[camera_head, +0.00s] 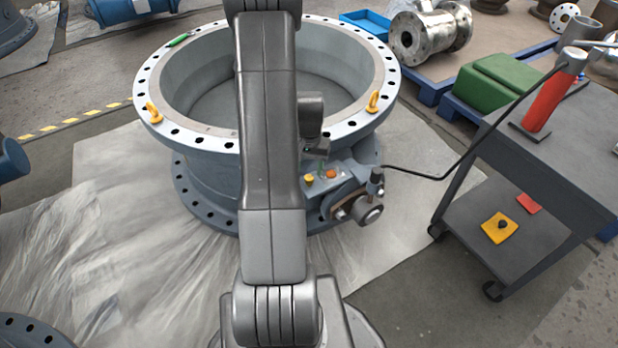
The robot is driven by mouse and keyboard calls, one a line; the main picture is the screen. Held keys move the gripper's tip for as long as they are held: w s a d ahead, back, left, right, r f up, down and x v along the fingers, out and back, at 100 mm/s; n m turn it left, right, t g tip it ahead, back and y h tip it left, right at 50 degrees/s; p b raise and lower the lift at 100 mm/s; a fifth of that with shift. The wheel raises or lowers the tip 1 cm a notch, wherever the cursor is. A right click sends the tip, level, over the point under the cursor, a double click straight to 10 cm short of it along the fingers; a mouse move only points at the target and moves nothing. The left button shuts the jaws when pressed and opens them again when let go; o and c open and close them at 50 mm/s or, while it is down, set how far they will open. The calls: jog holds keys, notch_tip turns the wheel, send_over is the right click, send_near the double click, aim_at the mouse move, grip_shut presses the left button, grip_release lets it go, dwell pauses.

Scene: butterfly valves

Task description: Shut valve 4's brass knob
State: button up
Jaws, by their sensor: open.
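A large grey flanged butterfly valve (190,185) stands on plastic sheeting in the middle of the view. On its right front side is a grey actuator block with a small yellow-gold knob (309,180) and an orange knob (331,174) on top. I cannot read any number here, nor tell for sure which knob is the brass one. My gripper (322,160) is open and points down just above the block, behind and between the two knobs. It is small in the view, and my arm hides part of the valve and block. I cannot see any contact.
A black hose (440,178) runs from the block to a red cylinder (548,100) on a dark cart (590,150) at right. Yellow lifting eyes (374,101) stand on the valve rim. A green box (505,80) lies behind right. Plastic-covered floor is clear at left.

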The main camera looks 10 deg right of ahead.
aim_at(309, 177)
notch_tip(309, 177, down, 4)
jog(key=shift+f+b, duration=0.1)
jog(key=shift+b, duration=0.25)
jog(key=c, duration=1)
